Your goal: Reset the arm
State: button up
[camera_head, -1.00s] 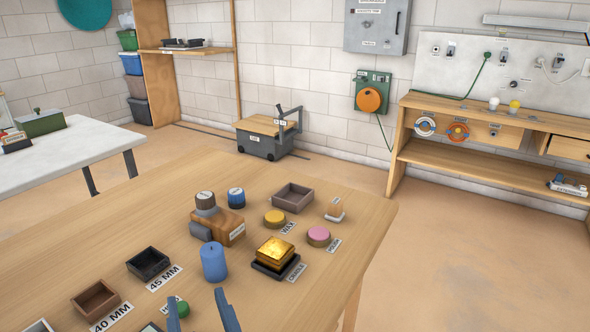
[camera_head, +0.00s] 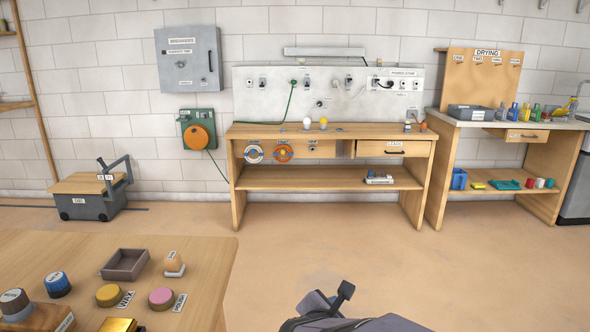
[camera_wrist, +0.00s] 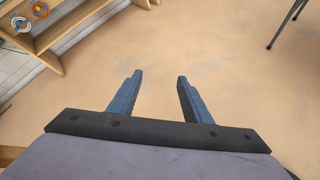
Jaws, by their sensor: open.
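My gripper (camera_wrist: 160,78) shows in the wrist view with its two blue fingers spread apart and nothing between them. Bare tan floor lies below and beyond the fingers.
The near wooden table (camera_head: 205,262) fills the lower left, with a brown tray (camera_head: 124,264), a yellow round piece (camera_head: 109,295) and a pink one (camera_head: 161,298). A wooden workbench (camera_head: 330,131) and a drying bench (camera_head: 510,124) stand along the wall. Open floor (camera_head: 330,240) lies between.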

jog(key=s+d+f+m+g+b, duration=0.2)
jog(key=s+d+f+m+g, duration=0.4)
jog(key=s+d+f+m, duration=0.35)
jog(key=s+a+f+m+g+y+b, duration=0.1)
jog(key=s+a+f+m+g+y, duration=0.15)
jog(key=s+m, duration=0.5)
jog(key=s+a+f+m+g+y+b, duration=0.1)
jog(key=s+a+f+m+y, duration=0.25)
jog(key=s+m, duration=0.35)
notch_tip(320, 180, up, 36)
jog(key=p, duration=3.6)
notch_tip(320, 180, down, 16)
jog(key=b, duration=1.5)
jog(key=shift+w+m, duration=0.3)
jog(key=shift+m, duration=0.1)
jog(key=shift+r, duration=0.1)
